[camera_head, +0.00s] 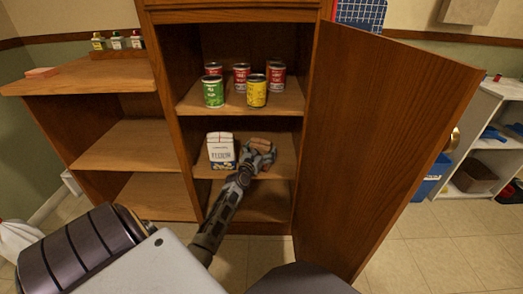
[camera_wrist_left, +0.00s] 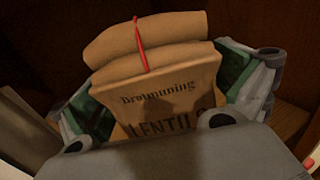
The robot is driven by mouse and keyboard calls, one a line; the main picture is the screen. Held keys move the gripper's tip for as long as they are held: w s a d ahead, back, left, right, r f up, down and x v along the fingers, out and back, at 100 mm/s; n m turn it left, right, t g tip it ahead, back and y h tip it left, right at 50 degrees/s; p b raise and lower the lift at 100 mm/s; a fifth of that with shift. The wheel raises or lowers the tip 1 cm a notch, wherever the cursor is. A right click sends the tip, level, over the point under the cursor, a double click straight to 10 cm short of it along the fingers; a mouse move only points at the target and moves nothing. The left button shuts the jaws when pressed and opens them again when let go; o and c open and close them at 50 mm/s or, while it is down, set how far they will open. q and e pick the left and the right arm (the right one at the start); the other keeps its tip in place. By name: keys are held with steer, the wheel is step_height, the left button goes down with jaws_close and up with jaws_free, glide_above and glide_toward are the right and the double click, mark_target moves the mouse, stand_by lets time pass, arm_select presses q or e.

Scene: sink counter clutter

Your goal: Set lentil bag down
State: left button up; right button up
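The lentil bag (camera_wrist_left: 165,95) is a tan paper bag with a rolled top and a red tie, its printed LENTILS label facing the left wrist view. In the head view the bag (camera_head: 260,142) shows at the cabinet's middle shelf (camera_head: 284,160), right of a white carton. My left gripper (camera_head: 258,158) reaches into that compartment. In the wrist view its fingers (camera_wrist_left: 165,100) lie along both sides of the bag and appear closed on it. The bag's underside is hidden, so I cannot tell whether it touches the shelf. My right gripper is not in view.
A white and blue carton (camera_head: 221,151) stands close left of the bag. Several cans, including a green one (camera_head: 213,92) and a yellow one (camera_head: 256,91), stand on the shelf above. The open cabinet door (camera_head: 385,130) bounds the right side. The bottom compartment looks empty.

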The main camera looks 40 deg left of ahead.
arm_select(q)
steer(key=shift+s+r, duration=0.1)
steer(key=shift+r, duration=0.05)
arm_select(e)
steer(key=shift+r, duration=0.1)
arm_select(q)
steer(key=p+v, duration=0.3)
steer(key=v, duration=0.9)
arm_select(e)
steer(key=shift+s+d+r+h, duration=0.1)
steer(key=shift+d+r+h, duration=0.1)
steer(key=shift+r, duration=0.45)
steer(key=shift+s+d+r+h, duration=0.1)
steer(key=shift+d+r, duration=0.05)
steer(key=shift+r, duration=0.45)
